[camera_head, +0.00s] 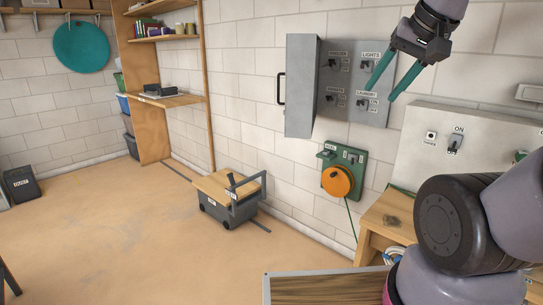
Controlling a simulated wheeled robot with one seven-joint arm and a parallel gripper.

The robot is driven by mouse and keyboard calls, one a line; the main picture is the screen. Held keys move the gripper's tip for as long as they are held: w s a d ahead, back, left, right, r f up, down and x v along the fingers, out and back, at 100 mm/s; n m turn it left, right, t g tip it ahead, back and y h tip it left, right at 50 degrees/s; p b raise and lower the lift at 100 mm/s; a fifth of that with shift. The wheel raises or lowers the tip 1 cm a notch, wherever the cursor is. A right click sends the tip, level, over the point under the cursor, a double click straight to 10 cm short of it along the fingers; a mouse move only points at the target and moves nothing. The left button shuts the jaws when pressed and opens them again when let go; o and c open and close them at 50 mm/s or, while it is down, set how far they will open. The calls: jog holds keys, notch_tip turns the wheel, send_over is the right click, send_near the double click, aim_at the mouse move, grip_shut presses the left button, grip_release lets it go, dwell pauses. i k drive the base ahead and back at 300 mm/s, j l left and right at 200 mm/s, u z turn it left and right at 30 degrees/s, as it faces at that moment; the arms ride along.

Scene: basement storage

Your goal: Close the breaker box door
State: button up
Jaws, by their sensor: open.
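The grey breaker box (357,92) is mounted on the white block wall, with several labelled switches on its panel. Its door (302,86) stands open on the left side, swung out from the wall, with a black handle (281,88) on its outer edge. My gripper (384,85) comes in from the upper right with two teal fingers spread apart. The fingers are empty and appear in front of the right part of the switch panel, near the "LAUNDRY" switch. I cannot tell whether they touch it.
Below the box is a green panel with an orange reel (337,181). A white panel (436,150) with switches is at right, above a wooden bench (376,222). A grey wheeled cart (230,196) stands by the wall. The floor (130,235) at left is mostly clear.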

aim_at(303, 52)
jog(key=i+j+z, duration=0.15)
jog(key=i+j, duration=0.15)
jog(key=i+j+z, duration=0.1)
jog(key=i+j, duration=0.15)
jog(key=j, duration=0.15)
jog(key=i+j+z, duration=0.15)
jog(key=i+j, duration=0.15)
jog(key=i+j+z, duration=0.1)
jog(key=j, duration=0.4)
jog(key=i+j, duration=0.1)
jog(key=i, duration=0.3)
jog(key=i+j, duration=0.1)
jog(key=i, duration=0.35)
jog(key=k+j, duration=0.1)
jog(key=j, duration=0.2)
jog(key=k+j+u, duration=0.1)
jog(key=j, duration=0.15)
jog(key=k+j, duration=0.15)
jog(key=j, duration=0.15)
